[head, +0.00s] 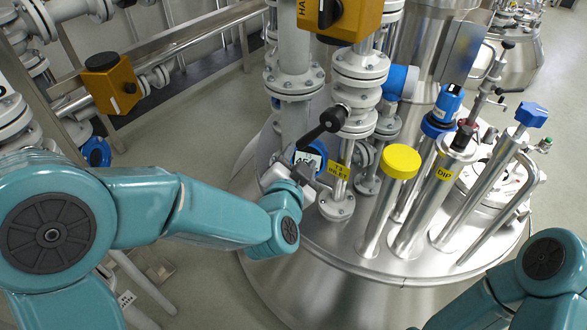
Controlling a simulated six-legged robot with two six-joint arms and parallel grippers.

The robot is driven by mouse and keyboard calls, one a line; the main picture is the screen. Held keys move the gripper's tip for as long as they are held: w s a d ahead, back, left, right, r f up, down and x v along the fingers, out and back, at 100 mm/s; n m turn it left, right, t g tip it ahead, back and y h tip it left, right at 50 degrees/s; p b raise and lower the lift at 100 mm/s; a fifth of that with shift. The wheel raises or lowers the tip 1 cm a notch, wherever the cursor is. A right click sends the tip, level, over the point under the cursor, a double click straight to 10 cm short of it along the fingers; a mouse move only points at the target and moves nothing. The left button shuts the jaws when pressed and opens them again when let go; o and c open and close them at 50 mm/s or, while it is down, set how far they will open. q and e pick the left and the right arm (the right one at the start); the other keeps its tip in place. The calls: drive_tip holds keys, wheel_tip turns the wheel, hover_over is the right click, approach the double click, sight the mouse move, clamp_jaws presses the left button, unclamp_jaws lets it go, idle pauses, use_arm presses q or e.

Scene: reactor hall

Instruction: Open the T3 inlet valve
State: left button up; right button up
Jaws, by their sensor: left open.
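The T3 inlet valve appears to be the one with the black lever (322,124) on the white flanged pipe above the vessel top. My left gripper (303,174) is open, below the lever and left of the label, apart from the lever as far as I can tell. It partly covers a round blue-rimmed gauge (309,157). My right gripper is out of the picture.
The steel vessel lid (375,262) carries a yellow-capped tube (401,162), a tube labelled DIP (440,182) and a blue-capped tube (531,114). Orange actuator boxes sit above (352,14) and at left (110,82). Open floor (195,110) lies left of the vessel.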

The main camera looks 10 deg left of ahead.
use_arm(q)
drive_tip(key=v, duration=0.5)
drive_tip(key=shift+s+p, duration=0.2)
drive_tip(key=shift+p, duration=0.1)
